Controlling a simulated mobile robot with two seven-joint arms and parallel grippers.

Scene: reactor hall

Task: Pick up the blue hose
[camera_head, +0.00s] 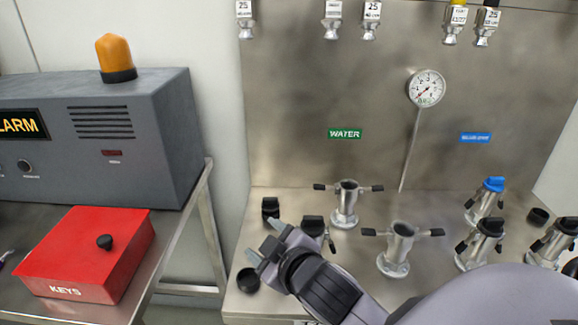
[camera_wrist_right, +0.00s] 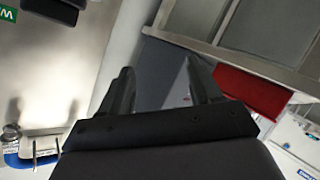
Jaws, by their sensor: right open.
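A blue curved piece (camera_wrist_right: 17,160) with a metal fitting shows at the lower left edge of the right wrist view; it may be part of the blue hose, but most of it is cut off. No blue hose can be made out in the head view. My right gripper (camera_head: 263,243) is open and empty above the left front of the steel bench. In the right wrist view its two fingers (camera_wrist_right: 161,88) stand apart with nothing between them. My left gripper is not in view.
Metal couplings with black handles (camera_head: 346,203) stand on the steel bench, one with a blue cap (camera_head: 494,184). Several labelled fittings (camera_head: 332,20) hang above. A gauge (camera_head: 426,88) is on the back panel. A red key box (camera_head: 85,255) and grey alarm unit (camera_head: 150,130) stand left.

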